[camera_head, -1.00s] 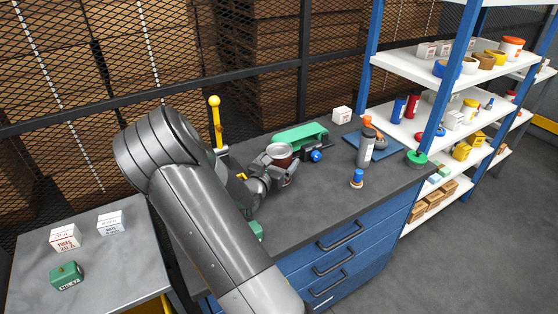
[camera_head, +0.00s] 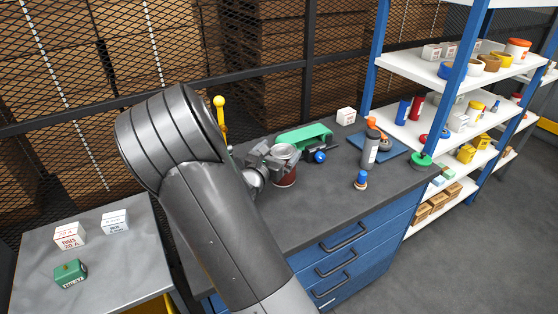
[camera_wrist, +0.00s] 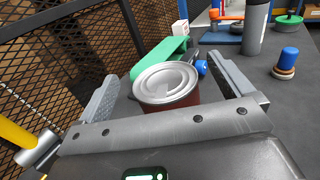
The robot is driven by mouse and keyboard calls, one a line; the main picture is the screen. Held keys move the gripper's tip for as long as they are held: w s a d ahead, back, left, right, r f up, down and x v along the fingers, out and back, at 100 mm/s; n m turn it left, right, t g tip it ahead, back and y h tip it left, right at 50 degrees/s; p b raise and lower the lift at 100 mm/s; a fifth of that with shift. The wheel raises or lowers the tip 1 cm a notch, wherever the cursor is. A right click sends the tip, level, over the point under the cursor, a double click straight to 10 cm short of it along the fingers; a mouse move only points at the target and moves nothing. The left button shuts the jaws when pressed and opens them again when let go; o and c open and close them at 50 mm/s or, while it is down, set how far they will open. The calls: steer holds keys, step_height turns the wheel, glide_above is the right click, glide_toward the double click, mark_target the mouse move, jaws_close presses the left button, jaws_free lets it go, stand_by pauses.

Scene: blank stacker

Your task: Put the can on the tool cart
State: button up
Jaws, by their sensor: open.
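The can (camera_head: 285,172) is dark red with a silver lid. It stands upright on the grey top of the blue drawer bench. My gripper (camera_head: 277,159) is open at the left side of the can. In the wrist view, the can (camera_wrist: 167,88) stands between the two spread grey fingers of my gripper (camera_wrist: 168,80), with a gap visible on each side. A lower grey-topped stand (camera_head: 120,262) with yellow beneath is at the left; it may be the tool cart, but I cannot be sure.
A green tool (camera_head: 302,136) lies behind the can. A grey bottle (camera_head: 370,150) and a blue-topped item (camera_head: 361,180) stand to its right. White boxes (camera_head: 69,236) and a green block (camera_head: 70,273) occupy part of the left stand; its front right is clear. A mesh fence runs behind.

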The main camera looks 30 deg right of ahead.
steer(key=shift+r, duration=0.7)
steer(key=shift+s+d+r, duration=0.1)
steer(key=shift+s+r, duration=0.1)
steer(key=s+a+r+m+g+y, duration=0.2)
steer(key=s+m+g+y, duration=0.45)
steer(key=s+m, duration=0.9)
steer(key=s+a+r+m+t+y, duration=0.1)
steer(key=s+a+r+m+y, duration=0.2)
steer(key=s+a, duration=0.3)
steer(key=s+a+r+m+t+y, duration=0.2)
steer(key=s+a+m+y, duration=0.3)
steer(key=a, duration=0.9)
steer(key=shift+s+a+r+m+y, duration=0.25)
steer(key=shift+s+r+m+y, duration=0.15)
steer(key=shift+s+r, duration=0.65)
